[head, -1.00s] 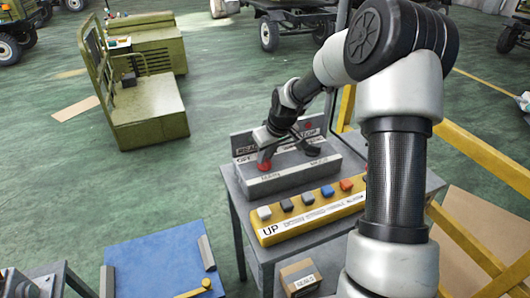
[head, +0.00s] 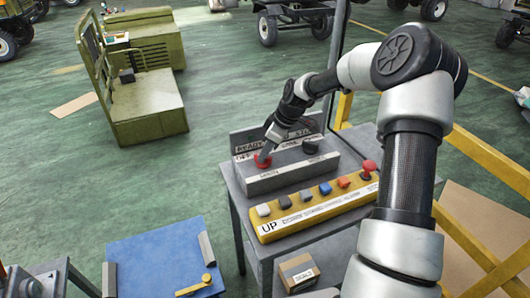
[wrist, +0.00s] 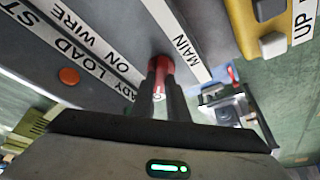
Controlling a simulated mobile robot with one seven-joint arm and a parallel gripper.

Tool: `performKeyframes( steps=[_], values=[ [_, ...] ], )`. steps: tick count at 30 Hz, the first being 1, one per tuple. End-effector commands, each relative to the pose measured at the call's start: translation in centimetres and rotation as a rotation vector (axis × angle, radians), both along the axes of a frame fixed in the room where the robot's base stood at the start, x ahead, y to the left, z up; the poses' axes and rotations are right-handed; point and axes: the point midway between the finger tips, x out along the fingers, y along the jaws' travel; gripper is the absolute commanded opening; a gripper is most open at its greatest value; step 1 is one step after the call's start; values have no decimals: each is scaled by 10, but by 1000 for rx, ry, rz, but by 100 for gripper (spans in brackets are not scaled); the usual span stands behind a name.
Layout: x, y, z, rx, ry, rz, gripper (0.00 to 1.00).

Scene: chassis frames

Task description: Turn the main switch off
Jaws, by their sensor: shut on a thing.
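The main switch is a red knob (head: 262,161) on the front left of the grey control panel (head: 285,180), which stands on a grey table. It also shows in the wrist view (wrist: 161,64), beside a white label reading MAIN (wrist: 181,42). My gripper (head: 266,150) comes down on the knob from above. In the wrist view, my gripper's two dark fingers (wrist: 160,84) are closed on either side of the red knob. The fingers cover part of the knob, and I cannot tell its exact turn angle.
A black knob (head: 311,146) sits to the right on the same panel. A yellow button box (head: 318,211) with several coloured buttons lies in front. A small cardboard box (head: 298,272) is lower down. Yellow railing (head: 470,240) runs at the right; green floor is open at left.

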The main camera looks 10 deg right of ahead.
Motion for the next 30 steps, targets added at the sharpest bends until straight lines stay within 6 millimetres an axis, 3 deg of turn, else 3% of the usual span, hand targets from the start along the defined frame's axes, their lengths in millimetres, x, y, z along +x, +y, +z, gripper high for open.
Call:
performKeyframes(
  steps=[12, 13, 16, 25, 30],
  values=[
    [0, -1, 0, -3, 0, 9, 0],
    [0, -1, 0, -3, 0, 9, 19],
    [0, -1, 0, -3, 0, 9, 33],
    [0, -1, 1, -2, -1, 7, 33],
    [-3, -7, 17, -3, -2, 6, 33]
  ],
)
